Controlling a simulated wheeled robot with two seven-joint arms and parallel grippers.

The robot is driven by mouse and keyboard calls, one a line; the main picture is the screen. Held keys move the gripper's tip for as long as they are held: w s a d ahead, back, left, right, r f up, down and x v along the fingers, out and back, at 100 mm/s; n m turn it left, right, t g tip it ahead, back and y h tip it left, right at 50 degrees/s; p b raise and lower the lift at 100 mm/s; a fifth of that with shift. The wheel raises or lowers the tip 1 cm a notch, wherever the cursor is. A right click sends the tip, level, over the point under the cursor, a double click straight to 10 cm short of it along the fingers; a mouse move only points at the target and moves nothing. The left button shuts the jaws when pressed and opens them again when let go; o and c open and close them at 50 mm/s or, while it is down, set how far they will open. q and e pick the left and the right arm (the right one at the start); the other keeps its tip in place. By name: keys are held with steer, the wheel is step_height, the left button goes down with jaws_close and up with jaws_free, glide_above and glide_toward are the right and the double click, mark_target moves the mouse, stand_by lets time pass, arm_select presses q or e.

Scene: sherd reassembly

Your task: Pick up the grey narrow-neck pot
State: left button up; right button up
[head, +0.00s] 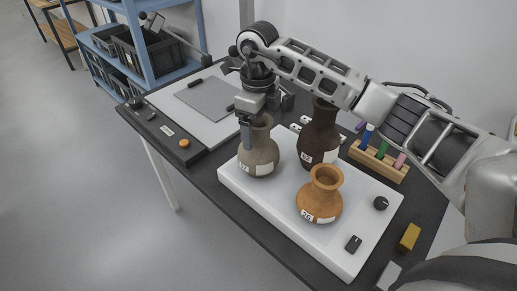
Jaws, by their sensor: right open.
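The grey narrow-neck pot (259,158) stands upright on the white board, with a white label low on its front. My right gripper (249,138) points down at the pot's neck from above. One finger shows in front of the neck's left side. The other finger is hidden, so I cannot tell whether the jaws are around the neck or touching it. The jaws are open. My left gripper is not in view.
A dark brown tall pot (318,138) stands close right of the grey pot, and an orange pot (321,196) in front. A wooden rack with coloured pegs (379,160) is at right. The white board (262,201) has bare room at its front left.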

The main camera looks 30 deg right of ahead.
steer(key=shift+f, duration=0.55)
jaws_close()
steer(key=shift+r, duration=0.1)
steer(key=shift+w+r, duration=0.1)
